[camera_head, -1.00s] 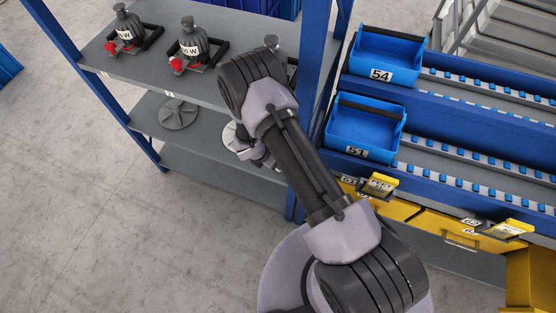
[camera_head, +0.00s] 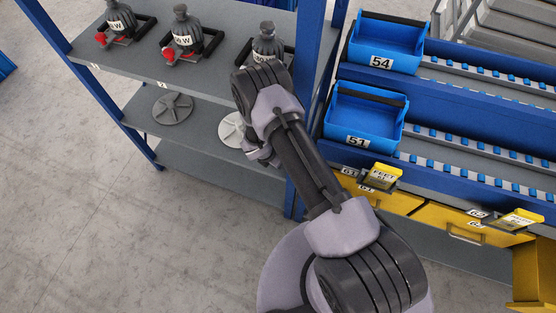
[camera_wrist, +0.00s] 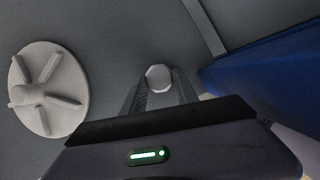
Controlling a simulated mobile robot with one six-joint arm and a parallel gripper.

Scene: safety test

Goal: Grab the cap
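Neither is labelled, so I cannot tell for certain which is the cap. My gripper (camera_wrist: 160,88) looks open, with a gap between its fingers; I see no clear contact. In the head view my gripper (camera_head: 262,152) is at the middle shelf level, mostly hidden by my arm. A white disc (camera_head: 230,126) there is partly hidden by it.
A grey ribbed disc (camera_head: 172,109) lies farther left on the middle shelf (camera_head: 205,112). Weighted dark fixtures (camera_head: 188,38) stand on the upper shelf. A blue post (camera_head: 300,185) rises close right of my gripper. Blue bins (camera_head: 360,120) sit right of it.

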